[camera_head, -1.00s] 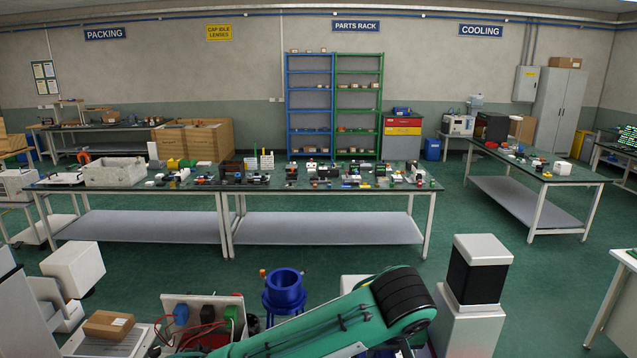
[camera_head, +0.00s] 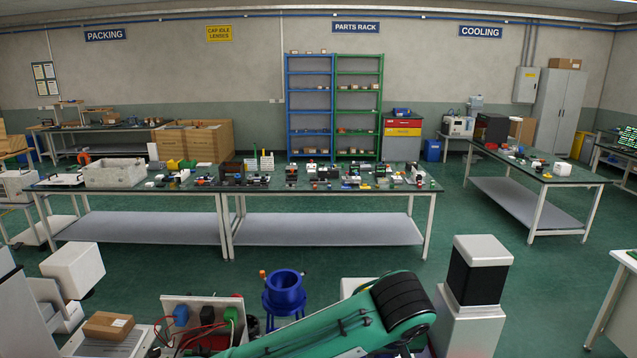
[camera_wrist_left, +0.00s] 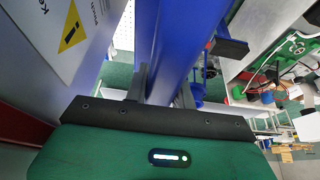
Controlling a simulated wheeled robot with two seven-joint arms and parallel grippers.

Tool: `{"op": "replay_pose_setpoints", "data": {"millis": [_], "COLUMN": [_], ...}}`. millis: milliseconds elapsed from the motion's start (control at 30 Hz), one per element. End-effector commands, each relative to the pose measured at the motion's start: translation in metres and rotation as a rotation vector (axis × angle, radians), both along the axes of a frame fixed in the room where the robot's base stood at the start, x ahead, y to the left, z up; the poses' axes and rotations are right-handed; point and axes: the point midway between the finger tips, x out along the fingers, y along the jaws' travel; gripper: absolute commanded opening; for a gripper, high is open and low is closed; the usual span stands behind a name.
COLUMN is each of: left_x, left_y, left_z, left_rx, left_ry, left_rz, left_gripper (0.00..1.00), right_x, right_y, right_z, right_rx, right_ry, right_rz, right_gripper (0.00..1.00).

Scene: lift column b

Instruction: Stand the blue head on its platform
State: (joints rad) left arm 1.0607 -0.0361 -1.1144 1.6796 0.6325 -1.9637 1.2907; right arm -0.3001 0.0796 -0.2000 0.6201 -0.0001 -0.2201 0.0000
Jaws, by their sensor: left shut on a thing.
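My left gripper (camera_wrist_left: 161,84) shows in the left wrist view, its two grey fingers shut on a large smooth blue part, which I take for the blue head (camera_wrist_left: 168,42). The part runs up out of the frame, so its full shape and lower end are hidden. In the head view my green left arm crosses the bottom middle; its gripper and the held part are not clearly visible there. I cannot make out the platform for certain. My right gripper is not in view.
A blue cup-shaped fixture (camera_head: 284,288) stands left of my arm, by a panel with red wires (camera_head: 205,310). A cardboard box (camera_head: 108,326) lies farther left. A white-and-black column (camera_head: 478,275) rises on the right. A long workbench (camera_head: 330,186) stands beyond open green floor.

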Motion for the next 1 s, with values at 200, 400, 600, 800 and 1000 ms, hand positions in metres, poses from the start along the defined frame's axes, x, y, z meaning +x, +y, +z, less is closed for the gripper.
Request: {"op": "replay_pose_setpoints", "data": {"millis": [200, 400, 600, 800, 1000], "left_x": [0.0006, 0.0007, 0.0006, 0.0005, 0.0006], "left_y": [-0.0007, -0.0007, -0.0007, -0.0007, -0.0007], "left_z": [0.0022, 0.0005, -0.0012, -0.0029, -0.0043], "left_rx": [-0.005, -0.005, -0.005, -0.005, -0.005], "left_ry": [-0.006, -0.006, -0.006, -0.006, -0.006], "left_rz": [-0.001, -0.001, -0.001, -0.001, -0.001], "left_gripper": [0.0, 0.0, 0.0, 0.0, 0.0], "right_x": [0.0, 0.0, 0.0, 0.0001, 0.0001], "right_y": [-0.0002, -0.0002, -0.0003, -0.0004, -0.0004], "right_z": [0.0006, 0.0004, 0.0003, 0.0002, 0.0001], "right_rx": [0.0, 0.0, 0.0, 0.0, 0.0], "right_ry": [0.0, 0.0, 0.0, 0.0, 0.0], "right_rz": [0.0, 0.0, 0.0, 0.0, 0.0], "right_gripper": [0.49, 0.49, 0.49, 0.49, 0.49]}}
